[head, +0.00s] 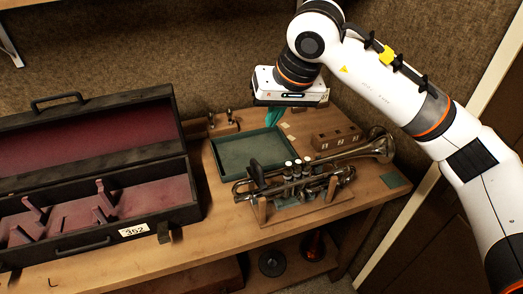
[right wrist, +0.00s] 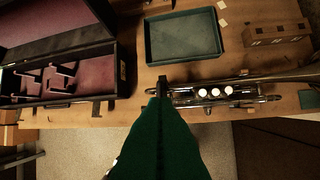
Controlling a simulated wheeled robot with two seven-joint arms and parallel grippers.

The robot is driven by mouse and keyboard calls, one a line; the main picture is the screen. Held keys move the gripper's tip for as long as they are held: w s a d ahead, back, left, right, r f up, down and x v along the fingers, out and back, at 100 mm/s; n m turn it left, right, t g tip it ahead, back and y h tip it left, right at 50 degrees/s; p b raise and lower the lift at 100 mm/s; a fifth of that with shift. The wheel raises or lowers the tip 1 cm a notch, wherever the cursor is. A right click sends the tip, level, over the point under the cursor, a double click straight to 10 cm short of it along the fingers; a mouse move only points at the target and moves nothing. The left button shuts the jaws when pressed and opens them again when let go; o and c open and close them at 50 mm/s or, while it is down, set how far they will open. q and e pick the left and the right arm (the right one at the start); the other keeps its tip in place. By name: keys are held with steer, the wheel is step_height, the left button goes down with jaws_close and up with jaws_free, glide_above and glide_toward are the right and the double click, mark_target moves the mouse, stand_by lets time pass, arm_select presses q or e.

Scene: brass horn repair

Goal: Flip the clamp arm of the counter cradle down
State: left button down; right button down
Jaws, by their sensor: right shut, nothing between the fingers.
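A brass and silver trumpet (head: 300,178) lies in the counter cradle (head: 262,211), whose wooden posts show at the front. It also lies across the right wrist view (right wrist: 215,92). A dark upright piece, apparently the clamp arm (head: 256,172), stands at the trumpet's left end, raised rather than lying over it. In the right wrist view the clamp arm (right wrist: 162,84) shows just beyond my green fingers. My left gripper is out of view.
A green tray (head: 223,171) lies behind the trumpet. A wooden block with holes (head: 337,137) stands at the back right. An open black case (head: 100,235) with red lining fills the left. Small metal fittings (head: 230,118) stand behind the tray. The counter's front strip is mostly clear.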

mark_target(264, 181)
steer(key=p+x, duration=0.1)
steer(key=x, duration=0.2)
steer(key=s+p+x, duration=0.1)
steer(key=p+x, duration=0.1)
steer(key=x, duration=0.1)
steer(key=s+p+x, duration=0.1)
steer(key=x, duration=0.2)
steer(key=shift+w+f+p, duration=0.1)
steer(key=shift+f+p, duration=0.2)
steer(key=shift+f, duration=0.9)
steer(key=shift+a, duration=0.1)
steer(key=s+f+t+b, duration=0.1)
steer(key=b, duration=0.6)
steer(key=s+d+f+t+y+b, duration=0.1)
steer(key=s+t+b, duration=0.1)
steer(key=b, duration=0.5)
steer(key=s+f+t+b, duration=0.1)
steer(key=f+b, duration=0.1)
steer(key=b, duration=0.5)
steer(key=shift+s+d+f+t+y+b, duration=0.1)
steer(key=shift+s+d+t+y+b, duration=0.1)
steer(key=shift+t+y+b, duration=0.2)
